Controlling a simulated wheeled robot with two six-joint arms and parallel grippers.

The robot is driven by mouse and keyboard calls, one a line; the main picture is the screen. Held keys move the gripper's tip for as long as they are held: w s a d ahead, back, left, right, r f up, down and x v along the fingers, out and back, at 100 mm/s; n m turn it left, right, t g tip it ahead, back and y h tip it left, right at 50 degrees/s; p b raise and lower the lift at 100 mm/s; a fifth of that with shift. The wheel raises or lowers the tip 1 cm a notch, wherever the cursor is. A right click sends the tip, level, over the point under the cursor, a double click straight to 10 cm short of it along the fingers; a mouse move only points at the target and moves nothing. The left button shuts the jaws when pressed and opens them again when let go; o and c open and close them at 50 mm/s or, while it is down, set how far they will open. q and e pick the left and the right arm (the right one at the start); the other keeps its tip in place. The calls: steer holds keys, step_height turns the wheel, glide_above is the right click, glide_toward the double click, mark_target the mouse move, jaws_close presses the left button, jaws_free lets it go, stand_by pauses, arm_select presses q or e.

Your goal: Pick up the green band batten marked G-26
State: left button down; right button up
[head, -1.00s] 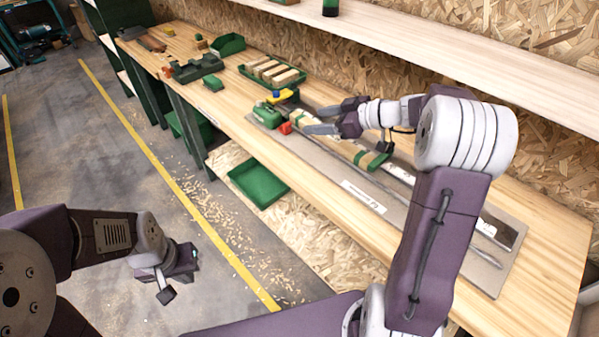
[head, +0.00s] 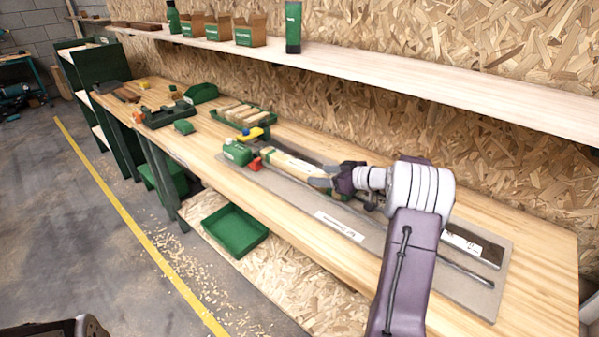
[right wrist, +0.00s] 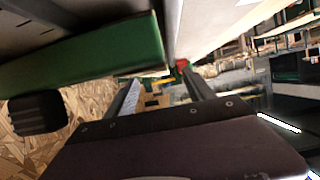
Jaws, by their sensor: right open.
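A pale batten (head: 285,162) lies lengthwise in the long metal jig on the bench in the head view. My right gripper (head: 318,178) is open at its right part and hides much of that end. I cannot tell there whether the fingers touch it. In the right wrist view, the open fingers (right wrist: 160,88) show with no object clearly between them. A large green band (right wrist: 95,58) crosses close by at upper left; I cannot tell what it belongs to. No G-26 marking is legible. My left gripper is out of view.
A green clamp (head: 237,153) with red and yellow parts sits at the jig's left end. Behind it is a green tray (head: 268,119) of wooden blocks. The shelf (head: 400,76) runs above the bench. The bench front (head: 225,175) is clear.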

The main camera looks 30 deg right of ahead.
mark_target(314, 174)
steer(key=x, duration=0.3)
steer(key=p+x, duration=0.1)
steer(key=x, duration=0.1)
steer(key=shift+w+d+f, duration=0.1)
steer(key=shift+w+d, duration=0.05)
steer(key=shift+d, duration=0.1)
steer(key=c, duration=0.4)
jaws_close()
